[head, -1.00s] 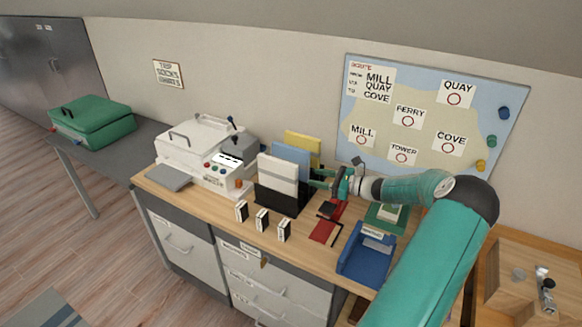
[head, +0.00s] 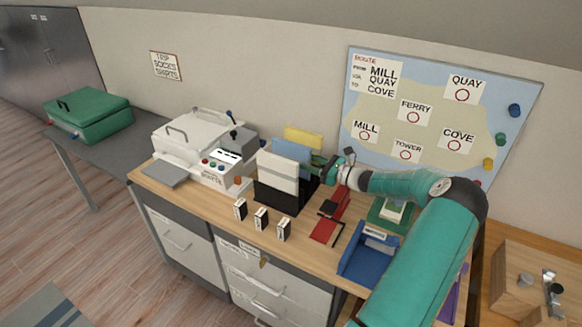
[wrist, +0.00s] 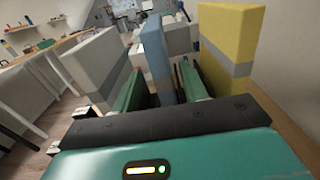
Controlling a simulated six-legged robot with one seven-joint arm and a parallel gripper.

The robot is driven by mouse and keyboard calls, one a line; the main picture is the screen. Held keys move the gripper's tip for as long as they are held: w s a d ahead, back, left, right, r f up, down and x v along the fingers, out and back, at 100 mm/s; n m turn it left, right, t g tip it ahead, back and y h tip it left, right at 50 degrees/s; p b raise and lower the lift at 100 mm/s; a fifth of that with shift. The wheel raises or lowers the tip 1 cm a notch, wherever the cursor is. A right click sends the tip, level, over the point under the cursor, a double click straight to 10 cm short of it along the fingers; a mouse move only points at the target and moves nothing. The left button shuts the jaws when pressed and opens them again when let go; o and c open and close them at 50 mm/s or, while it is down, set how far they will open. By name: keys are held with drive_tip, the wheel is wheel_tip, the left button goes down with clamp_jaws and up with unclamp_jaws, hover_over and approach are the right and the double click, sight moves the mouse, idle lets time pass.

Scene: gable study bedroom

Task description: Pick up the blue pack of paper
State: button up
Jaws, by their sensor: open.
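The blue pack of paper (head: 291,158) stands upright in a black holder (head: 277,195), between a white pack (head: 277,172) in front and a yellow pack (head: 302,141) behind. In the wrist view the blue pack (wrist: 156,58) has a grey band and stands between the white pack (wrist: 93,68) and the yellow pack (wrist: 230,45). My gripper (wrist: 161,88) is open, with one green finger on each side of the blue pack. I cannot tell whether either finger touches it. In the head view my gripper (head: 318,165) is at the packs' right end.
A white machine (head: 205,146) stands left of the holder. Several small black-and-white boxes (head: 261,218) stand in front. A red item (head: 328,222) and a blue tray (head: 368,255) lie to the right. The map board (head: 435,110) is on the wall behind.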

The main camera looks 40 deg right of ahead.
sight(297, 157)
drive_tip(key=x, duration=0.6)
drive_tip(key=shift+d, duration=0.1)
drive_tip(key=shift+r, duration=0.1)
clamp_jaws()
